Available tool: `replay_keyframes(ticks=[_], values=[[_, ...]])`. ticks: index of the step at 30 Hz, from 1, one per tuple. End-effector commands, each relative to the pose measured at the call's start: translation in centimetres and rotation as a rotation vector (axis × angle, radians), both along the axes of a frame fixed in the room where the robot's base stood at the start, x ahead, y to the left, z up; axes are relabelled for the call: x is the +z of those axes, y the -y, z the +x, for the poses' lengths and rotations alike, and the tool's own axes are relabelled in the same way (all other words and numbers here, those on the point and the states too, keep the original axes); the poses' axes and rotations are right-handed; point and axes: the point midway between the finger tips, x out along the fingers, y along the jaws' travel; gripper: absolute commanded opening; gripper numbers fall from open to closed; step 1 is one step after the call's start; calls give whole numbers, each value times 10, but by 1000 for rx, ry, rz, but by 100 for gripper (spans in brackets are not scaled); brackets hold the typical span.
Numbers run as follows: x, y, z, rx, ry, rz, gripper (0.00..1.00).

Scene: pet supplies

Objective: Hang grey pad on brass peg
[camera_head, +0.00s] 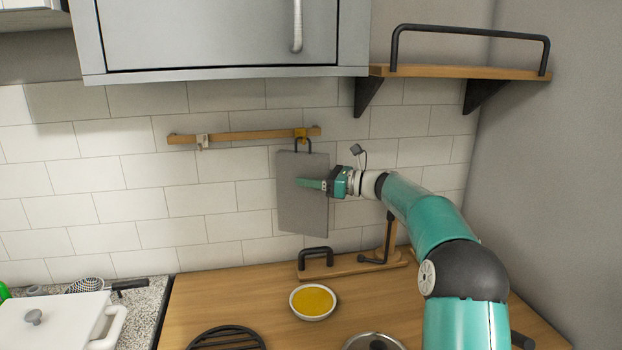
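The grey pad (302,210) is upright against the tiled wall, below the right end of a wooden rail (245,135). A dark loop (296,142) stands up from its top edge. The brass peg (301,133) is on the rail, and the loop's top meets it in the picture. I cannot tell whether the loop is over the peg. My gripper (308,184) is at the pad's right side, with a green finger across its front face. The far finger is hidden, so I cannot tell whether it grips the pad.
A pale peg (203,141) sits on the rail's left part. Below are a wooden stand with a black handle (316,253), a bowl of yellow food (313,301) and a black grate (228,340). A cabinet (220,35) and shelf (465,72) overhang. A white pot (55,322) stands left.

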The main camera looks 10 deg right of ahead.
Motion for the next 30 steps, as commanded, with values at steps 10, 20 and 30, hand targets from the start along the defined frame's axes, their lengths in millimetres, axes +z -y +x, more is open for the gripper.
replay_keyframes(ticks=[10, 20, 30], values=[[-1, 3, -1, -1, -1, 0, 55], [0, 52, -29, -4, -1, 0, 55], [0, 109, -62, -3, -1, 1, 55]])
